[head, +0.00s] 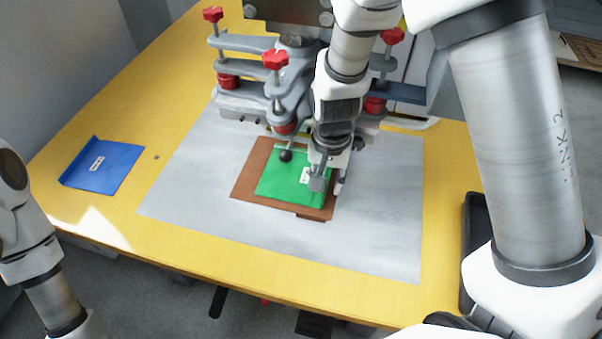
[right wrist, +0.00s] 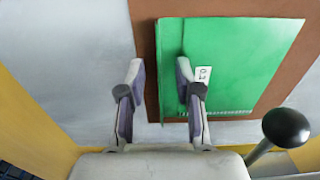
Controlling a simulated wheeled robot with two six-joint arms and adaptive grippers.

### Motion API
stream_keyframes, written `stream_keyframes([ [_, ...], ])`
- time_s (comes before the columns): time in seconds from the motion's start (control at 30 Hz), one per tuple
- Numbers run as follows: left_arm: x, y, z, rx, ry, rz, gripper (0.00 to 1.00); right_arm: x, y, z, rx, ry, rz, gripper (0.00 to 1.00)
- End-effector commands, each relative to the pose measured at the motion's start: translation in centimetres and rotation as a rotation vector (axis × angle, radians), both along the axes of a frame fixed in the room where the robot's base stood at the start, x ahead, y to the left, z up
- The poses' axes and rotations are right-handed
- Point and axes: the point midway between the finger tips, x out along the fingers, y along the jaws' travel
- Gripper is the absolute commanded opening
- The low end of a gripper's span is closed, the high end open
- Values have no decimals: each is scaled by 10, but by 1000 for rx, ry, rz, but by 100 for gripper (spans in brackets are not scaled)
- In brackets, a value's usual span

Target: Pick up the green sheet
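The green sheet (head: 285,180) lies on a brown board in the middle of the grey mat; it also shows in the right wrist view (right wrist: 245,60). It has a white label and a narrow strip along one edge. My right gripper (head: 329,188) is at the sheet's right edge in the head view. In the right wrist view its two fingers (right wrist: 160,80) stand apart, with the edge strip partly between them. One finger overlaps the green sheet, the other is over the grey mat. Contact cannot be told. Of my left arm only links show at the left; its gripper is out of view.
The brown board (head: 245,188) lies under the sheet on the grey mat (head: 190,190). A clamp machine with red knobs (head: 275,60) stands behind, its black ball knob (right wrist: 286,128) close to the gripper. A blue sheet (head: 105,166) lies at the left of the yellow table (head: 270,265).

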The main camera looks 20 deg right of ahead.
Motion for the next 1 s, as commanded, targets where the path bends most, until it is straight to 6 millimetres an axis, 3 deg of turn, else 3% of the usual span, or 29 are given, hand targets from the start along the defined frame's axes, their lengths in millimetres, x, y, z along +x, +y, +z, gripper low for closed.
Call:
stream_keyframes([
  [0.07,0,0,-3,0,0,0,0,0,0,-8,-1,1,0,34],
  [0.27,0,0,-2,0,0,0,0,0,0,-8,0,-1,-1,34],
  [0.37,0,0,-2,0,0,0,0,0,0,-8,-1,-1,-1,0],
  [0.77,0,0,-1,0,-1,0,0,0,0,-7,-1,-1,-1,0],
  [1.0,0,0,14,0,0,0,0,1,0,6,0,-1,1,0],
])
